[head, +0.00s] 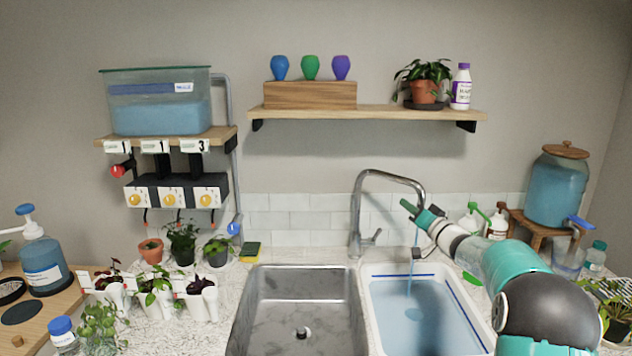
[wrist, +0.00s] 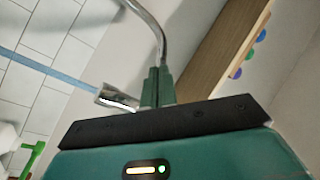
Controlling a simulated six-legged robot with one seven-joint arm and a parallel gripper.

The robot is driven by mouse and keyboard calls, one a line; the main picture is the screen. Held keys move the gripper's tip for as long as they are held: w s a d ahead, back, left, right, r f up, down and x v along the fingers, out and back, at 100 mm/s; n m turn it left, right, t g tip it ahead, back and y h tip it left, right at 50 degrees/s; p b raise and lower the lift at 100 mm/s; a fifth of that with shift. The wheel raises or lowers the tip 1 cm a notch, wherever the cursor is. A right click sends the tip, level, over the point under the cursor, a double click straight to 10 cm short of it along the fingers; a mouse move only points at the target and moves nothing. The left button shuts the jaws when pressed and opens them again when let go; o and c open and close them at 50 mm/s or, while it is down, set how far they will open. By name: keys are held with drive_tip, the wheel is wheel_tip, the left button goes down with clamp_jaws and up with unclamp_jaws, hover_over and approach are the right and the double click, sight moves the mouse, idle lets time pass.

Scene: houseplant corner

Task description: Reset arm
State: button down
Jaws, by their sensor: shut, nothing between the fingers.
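I cannot tell the exact gap between the fingers and the spout.
Water runs into a white basin (head: 377,318); the steel sink (head: 258,312) beside it is empty. A wall shelf (head: 372,113) hangs above. Potted plants (head: 183,242) crowd the left counter. Spray bottles (head: 497,224) and a drink dispenser (head: 557,190) stand at the right.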

drive_tip(key=s+a+r+m+g+h, duration=0.1)
drive_tip(key=s+r+h, duration=0.35)
drive_tip(key=s, duration=0.35)
drive_tip(key=s+a+r+m+g+h, duration=0.1)
drive_tip(key=s+r+h, duration=0.2)
drive_tip(key=s+h, duration=0.4)
drive_tip(key=s+a+f+n+g, duration=0.1)
drive_tip(key=s+a+f+g, duration=0.1)
drive_tip(key=s, duration=1)
drive_tip(key=s+a+f+n+g+y, duration=0.1)
drive_tip(key=s+a+f+g, duration=0.2)
drive_tip(key=s+f, duration=0.4)
drive_tip(key=s+a+f+n+g+y, duration=0.1)
drive_tip(key=s+a+f+g, duration=0.2)
drive_tip(key=s, duration=1.5)
wheel_tip(320, 180, down, 2)
drive_tip(key=shift+f+n+g, duration=0.1)
drive_tip(key=shift+n+g, duration=0.2)
drive_tip(key=shift+g, duration=0.6)
